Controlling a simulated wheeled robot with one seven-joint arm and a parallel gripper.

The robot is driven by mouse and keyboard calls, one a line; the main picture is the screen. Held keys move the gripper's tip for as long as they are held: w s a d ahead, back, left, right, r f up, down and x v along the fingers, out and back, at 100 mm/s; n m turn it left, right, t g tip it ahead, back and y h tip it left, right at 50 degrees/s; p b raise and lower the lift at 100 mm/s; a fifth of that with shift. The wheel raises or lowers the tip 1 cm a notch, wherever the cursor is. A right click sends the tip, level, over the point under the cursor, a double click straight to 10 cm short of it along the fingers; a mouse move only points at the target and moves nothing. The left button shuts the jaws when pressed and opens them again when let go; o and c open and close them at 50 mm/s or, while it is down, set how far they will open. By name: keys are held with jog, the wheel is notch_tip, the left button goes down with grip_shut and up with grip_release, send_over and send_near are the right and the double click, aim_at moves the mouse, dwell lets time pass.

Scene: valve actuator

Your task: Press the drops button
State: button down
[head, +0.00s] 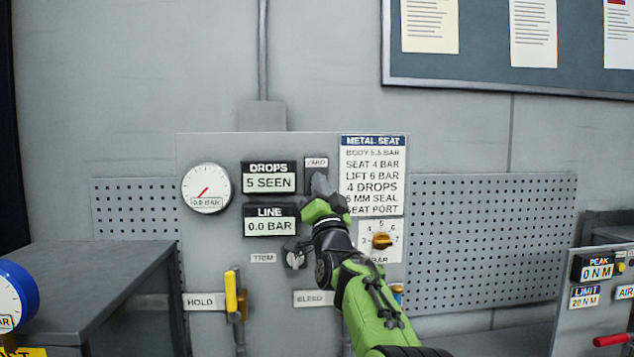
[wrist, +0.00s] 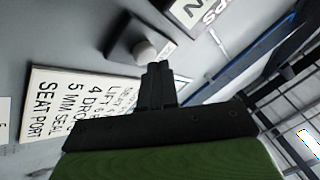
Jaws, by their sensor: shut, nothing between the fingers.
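The drops display (head: 269,178) on the grey panel reads "5 SEEN". To its right is a dark button housing (head: 310,174) with a label that seems to read "ZERO". My gripper (head: 320,184) is in front of the housing and hides the button in the head view. In the wrist view a pale round button (wrist: 144,51) stands out from its dark housing (wrist: 127,40). The closed fingertips (wrist: 158,66) are right beside the button, and I cannot tell whether they touch it. The fingers are together and hold nothing.
Below are the line display (head: 270,221) at "0.0 BAR", a trim knob (head: 294,254) and a yellow hold lever (head: 231,291). A round gauge (head: 206,188) is left. The metal seat sign (head: 373,160) and an orange knob (head: 381,241) are right, close to my arm.

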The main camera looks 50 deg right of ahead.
jog(key=shift+w+d+p, duration=0.35)
jog(key=shift+w, duration=0.1)
dwell(0.6)
jog(key=shift+s, duration=0.1)
jog(key=shift+s+a+b, duration=0.6)
jog(key=shift+s+b, duration=0.05)
jog(key=shift+b, duration=0.45)
jog(key=s+a+b, duration=0.3)
jog(key=b, duration=0.1)
jog(key=shift+s+a+b, duration=0.15)
jog(key=shift+s+b, duration=0.15)
jog(key=shift+s, duration=0.1)
